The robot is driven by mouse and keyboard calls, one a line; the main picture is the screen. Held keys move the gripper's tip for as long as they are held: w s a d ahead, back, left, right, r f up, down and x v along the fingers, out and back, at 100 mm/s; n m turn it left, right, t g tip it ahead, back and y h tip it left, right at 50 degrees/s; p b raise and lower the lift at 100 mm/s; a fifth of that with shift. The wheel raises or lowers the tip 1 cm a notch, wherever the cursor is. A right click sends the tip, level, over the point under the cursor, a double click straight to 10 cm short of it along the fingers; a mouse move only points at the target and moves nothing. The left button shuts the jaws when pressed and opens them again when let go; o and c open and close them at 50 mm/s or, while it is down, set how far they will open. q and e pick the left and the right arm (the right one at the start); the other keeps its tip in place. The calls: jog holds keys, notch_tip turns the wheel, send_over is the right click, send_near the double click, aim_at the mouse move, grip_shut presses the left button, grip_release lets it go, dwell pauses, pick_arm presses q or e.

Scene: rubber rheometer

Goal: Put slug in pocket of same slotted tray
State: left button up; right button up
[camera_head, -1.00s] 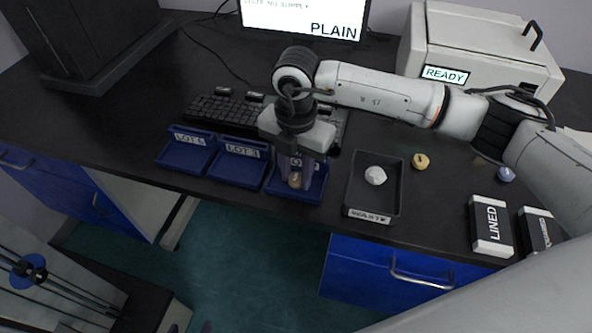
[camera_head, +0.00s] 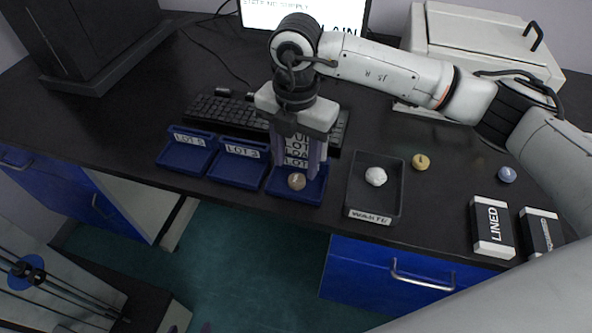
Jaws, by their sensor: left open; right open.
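A small brown slug (camera_head: 296,181) lies in the right-hand blue tray (camera_head: 309,197) of the row. My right gripper (camera_head: 300,172), on the arm from the right, is open just above and behind it, with its fingers apart and empty. The fingers partly hide that tray's label. Two more blue trays, one on the left (camera_head: 183,157) and one in the middle (camera_head: 237,170), have lot labels and look empty. My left gripper is not in view.
A dark waste tray (camera_head: 356,203) holds a white lump (camera_head: 375,176). A yellow slug (camera_head: 420,162) and a blue slug (camera_head: 507,174) stand to its right, with LINED (camera_head: 491,226) and another box (camera_head: 541,231) near the front. A keyboard (camera_head: 226,112) lies behind the trays.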

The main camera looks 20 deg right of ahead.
aim_at(296, 180)
notch_tip(296, 180, up, 7)
jog(key=shift+r, duration=0.2)
